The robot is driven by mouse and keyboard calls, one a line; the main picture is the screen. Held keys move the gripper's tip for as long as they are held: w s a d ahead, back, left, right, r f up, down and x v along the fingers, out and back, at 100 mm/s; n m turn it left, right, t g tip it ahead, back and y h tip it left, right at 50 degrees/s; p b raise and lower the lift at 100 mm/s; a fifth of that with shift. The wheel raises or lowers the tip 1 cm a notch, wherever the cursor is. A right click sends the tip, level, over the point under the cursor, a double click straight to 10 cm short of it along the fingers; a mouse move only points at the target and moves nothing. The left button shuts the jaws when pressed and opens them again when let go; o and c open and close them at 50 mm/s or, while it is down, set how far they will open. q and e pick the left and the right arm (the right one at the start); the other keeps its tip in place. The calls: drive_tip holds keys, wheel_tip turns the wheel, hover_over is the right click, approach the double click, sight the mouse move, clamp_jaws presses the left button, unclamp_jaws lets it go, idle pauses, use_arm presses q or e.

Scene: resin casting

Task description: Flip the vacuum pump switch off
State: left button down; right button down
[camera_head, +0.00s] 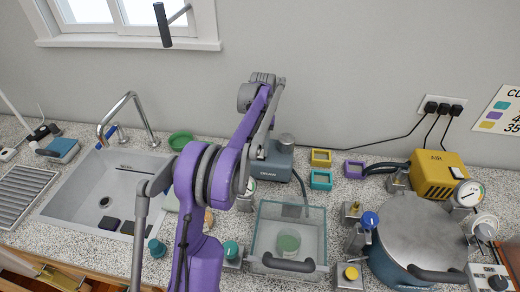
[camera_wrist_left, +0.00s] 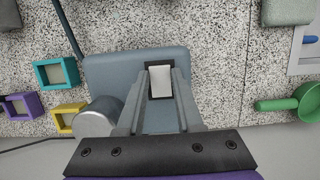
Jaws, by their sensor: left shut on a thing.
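The vacuum pump (camera_head: 272,168) is a blue-grey box with a grey cylinder on top, standing on the counter near the wall. In the left wrist view its blue-grey casing (camera_wrist_left: 105,75) fills the middle. A white rocker switch (camera_wrist_left: 160,82) in a dark frame is set in the casing. My left gripper (camera_wrist_left: 159,78) has its fingers on either side of the switch and is shut on it. In the head view my purple arm stands in front of the pump's left side and hides the switch and the fingertips. My right gripper is not in view.
Yellow (camera_head: 321,158), teal (camera_head: 321,180) and purple (camera_head: 355,168) moulds lie right of the pump. A clear chamber (camera_head: 310,225) stands in front, with a metal pot (camera_head: 415,230) and yellow AIR compressor (camera_head: 438,175) to the right. A sink (camera_head: 75,205) is left.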

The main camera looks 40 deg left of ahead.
sight(261, 150)
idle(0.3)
use_arm(q)
drive_tip(key=c, duration=0.6)
unclamp_jaws()
drive_tip(key=shift+o, duration=0.2)
drive_tip(key=shift+r, duration=0.15)
drive_tip(key=p+v, duration=0.1)
drive_tip(key=v, duration=0.9)
drive_tip(key=shift+w+r, duration=0.25)
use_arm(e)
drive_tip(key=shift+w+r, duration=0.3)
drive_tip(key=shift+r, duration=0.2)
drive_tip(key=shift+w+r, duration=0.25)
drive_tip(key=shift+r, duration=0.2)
use_arm(q)
drive_tip(key=shift+a, duration=0.1)
